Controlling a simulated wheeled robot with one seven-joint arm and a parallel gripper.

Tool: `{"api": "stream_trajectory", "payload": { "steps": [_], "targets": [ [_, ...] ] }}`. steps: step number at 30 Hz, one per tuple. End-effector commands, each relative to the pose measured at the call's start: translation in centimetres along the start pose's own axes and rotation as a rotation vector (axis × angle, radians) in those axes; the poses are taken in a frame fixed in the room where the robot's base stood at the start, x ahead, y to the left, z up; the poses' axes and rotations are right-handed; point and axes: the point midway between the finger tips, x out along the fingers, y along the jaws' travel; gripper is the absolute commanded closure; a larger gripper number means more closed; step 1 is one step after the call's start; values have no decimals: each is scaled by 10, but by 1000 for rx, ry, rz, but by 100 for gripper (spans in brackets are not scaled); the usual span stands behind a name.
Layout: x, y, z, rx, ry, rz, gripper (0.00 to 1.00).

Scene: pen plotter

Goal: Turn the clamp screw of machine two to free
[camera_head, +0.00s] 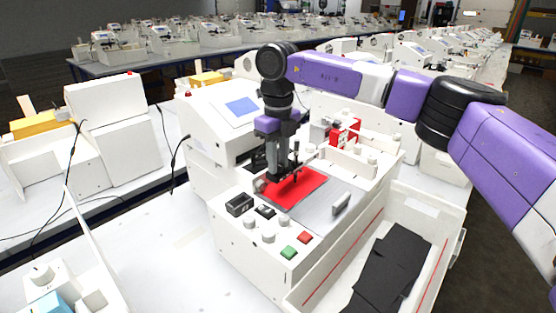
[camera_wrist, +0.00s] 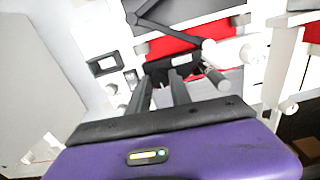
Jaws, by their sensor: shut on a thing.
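A white pen plotter (camera_head: 240,238) stands in front of me, with a red sheet (camera_head: 305,187) on its grey bed (camera_head: 325,205). My gripper (camera_head: 272,177) points down over the left end of the red sheet, at the pen carriage. In the wrist view my gripper (camera_wrist: 163,78) has its two fingers close together at a small dark part (camera_wrist: 158,66) of the carriage. The jaws are shut on it; I take it as the clamp screw, mostly hidden by the fingers. I cannot read its turn position. No machine number is legible.
A green button (camera_head: 288,252) and a red button (camera_head: 304,238) sit on the plotter's front panel. A white bin (camera_head: 437,255) with black sheets (camera_head: 390,270) stands at the right. A box with a blue screen (camera_head: 241,106) stands behind. Another white machine is at the left.

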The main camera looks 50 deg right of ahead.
Motion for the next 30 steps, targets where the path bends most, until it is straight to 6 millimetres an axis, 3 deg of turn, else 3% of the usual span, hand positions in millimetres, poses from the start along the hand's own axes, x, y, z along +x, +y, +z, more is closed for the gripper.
{"api": "stream_trajectory", "payload": {
  "steps": [18, 30],
  "targets": [
    [-2, -1, 0, -542, -1, -1, 100],
    [-1, -1, 0, -719, -2, -1, 100]
  ]
}}
